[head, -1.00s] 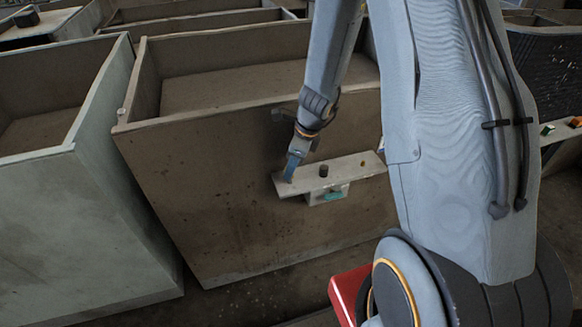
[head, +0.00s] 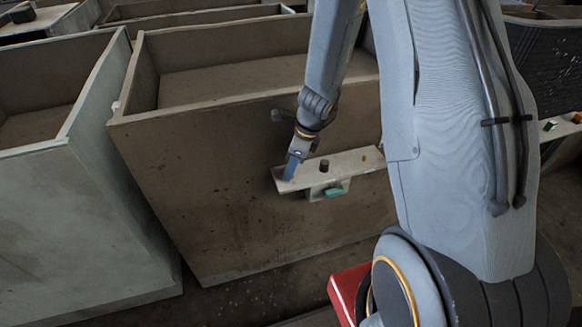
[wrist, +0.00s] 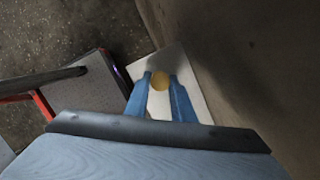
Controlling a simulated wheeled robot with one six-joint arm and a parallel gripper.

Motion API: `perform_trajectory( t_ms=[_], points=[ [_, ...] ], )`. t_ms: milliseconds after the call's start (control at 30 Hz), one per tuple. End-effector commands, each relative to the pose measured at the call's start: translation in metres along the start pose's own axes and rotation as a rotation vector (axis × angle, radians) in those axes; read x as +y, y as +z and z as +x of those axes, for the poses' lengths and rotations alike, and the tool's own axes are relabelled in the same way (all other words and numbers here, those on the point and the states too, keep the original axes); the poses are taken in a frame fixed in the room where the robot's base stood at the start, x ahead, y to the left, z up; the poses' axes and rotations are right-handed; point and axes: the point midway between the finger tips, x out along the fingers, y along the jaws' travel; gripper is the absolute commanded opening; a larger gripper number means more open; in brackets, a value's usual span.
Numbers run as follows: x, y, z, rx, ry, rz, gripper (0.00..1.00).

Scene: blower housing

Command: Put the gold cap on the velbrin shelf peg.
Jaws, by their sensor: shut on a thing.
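My gripper (head: 291,172) is at the left end of a narrow pale shelf (head: 344,162), fixed to the front wall of a brown bin. In the wrist view, the blue fingers of my gripper (wrist: 160,83) are shut on the round gold cap (wrist: 160,80), seen from above over the pale shelf (wrist: 192,75). The cap is hidden in the head view. I cannot tell whether it touches a peg or the shelf. A dark upright peg (head: 324,165) stands mid-shelf, and a small gold-coloured piece (head: 365,157) is farther right. No readable name shows which peg is velbrin.
The brown bin (head: 200,170) rises behind the shelf, close to my gripper. A teal piece (head: 336,190) sits on the bracket below the shelf. A grey-green bin (head: 80,220) stands at left. Small coloured objects (head: 550,126) lie on a ledge at far right.

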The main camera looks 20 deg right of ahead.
Motion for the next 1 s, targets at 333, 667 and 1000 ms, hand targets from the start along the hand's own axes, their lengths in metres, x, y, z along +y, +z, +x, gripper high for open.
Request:
perform_trajectory(
  t_ms=[333, 667, 1000],
  points=[
    [0.0, -0.001, 0.004, 0.0, 0.0, 0.001, 0.39],
    [0.0, -0.001, 0.003, 0.0, -0.001, 0.0, 0.44],
    [-0.001, 0.0, -0.043, -0.002, -0.003, -0.001, 0.44]
  ],
)
